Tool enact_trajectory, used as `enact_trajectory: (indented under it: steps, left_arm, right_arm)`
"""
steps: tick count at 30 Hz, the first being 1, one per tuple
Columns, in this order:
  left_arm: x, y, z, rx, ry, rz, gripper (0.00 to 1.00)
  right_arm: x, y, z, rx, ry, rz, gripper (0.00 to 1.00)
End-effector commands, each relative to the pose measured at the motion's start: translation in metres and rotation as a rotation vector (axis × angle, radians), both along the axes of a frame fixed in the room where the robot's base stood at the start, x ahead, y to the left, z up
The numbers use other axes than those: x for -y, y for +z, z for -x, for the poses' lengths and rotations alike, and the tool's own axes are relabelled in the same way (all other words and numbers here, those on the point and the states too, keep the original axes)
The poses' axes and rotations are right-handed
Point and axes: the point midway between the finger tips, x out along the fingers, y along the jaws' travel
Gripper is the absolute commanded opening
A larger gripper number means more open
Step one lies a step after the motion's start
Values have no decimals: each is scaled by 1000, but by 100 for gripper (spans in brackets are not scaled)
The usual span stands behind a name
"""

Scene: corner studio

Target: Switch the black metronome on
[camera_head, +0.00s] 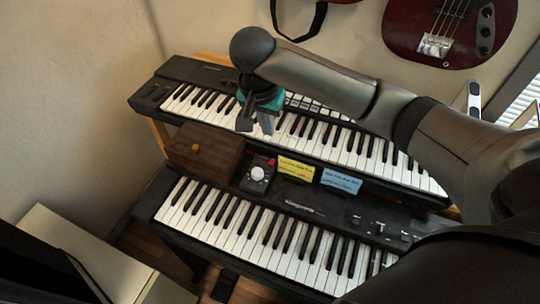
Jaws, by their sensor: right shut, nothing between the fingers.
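A small black box with a white round dial and a red button, which looks to be the black metronome (245,183), sits on the back of the lower keyboard, left of two paper notes. The red button is at its upper right. My right gripper (257,125) is above and behind it in the picture, in front of the upper keyboard's keys, pointing down. It is shut and empty, and apart from the box. I cannot tell whether the metronome is on. My left gripper is out of view.
A dark wooden box with a round knob (206,160) stands just left of the metronome. A yellow note (296,168) and a blue note (341,181) stand to its right. The lower keyboard (270,237) is in front, the upper keyboard (190,72) behind. Guitars hang on the wall.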

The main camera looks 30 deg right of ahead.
Motion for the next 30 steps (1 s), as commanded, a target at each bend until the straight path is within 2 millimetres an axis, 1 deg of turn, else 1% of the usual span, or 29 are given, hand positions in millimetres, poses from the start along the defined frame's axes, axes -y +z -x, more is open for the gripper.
enact_trajectory:
  steps: [4, 8, 11, 18, 21, 25, 30]
  left_arm:
    - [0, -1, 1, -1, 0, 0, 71]
    - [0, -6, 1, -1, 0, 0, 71]
    - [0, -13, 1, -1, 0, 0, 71]
    - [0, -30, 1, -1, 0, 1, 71]
    - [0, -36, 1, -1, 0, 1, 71]
    - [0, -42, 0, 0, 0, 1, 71]
    - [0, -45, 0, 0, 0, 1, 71]
  right_arm:
    - [0, -3, 0, 1, 1, 0, 0]
    - [3, -17, -2, -1, 0, 1, 0]
    - [6, -36, -5, -2, 1, 1, 0]
    - [15, -88, -13, -2, 1, 1, 0]
    - [18, -106, -16, -1, 1, 1, 0]
    - [15, -124, -13, 1, 4, 1, 0]
    - [14, -136, -13, 2, 3, 1, 0]
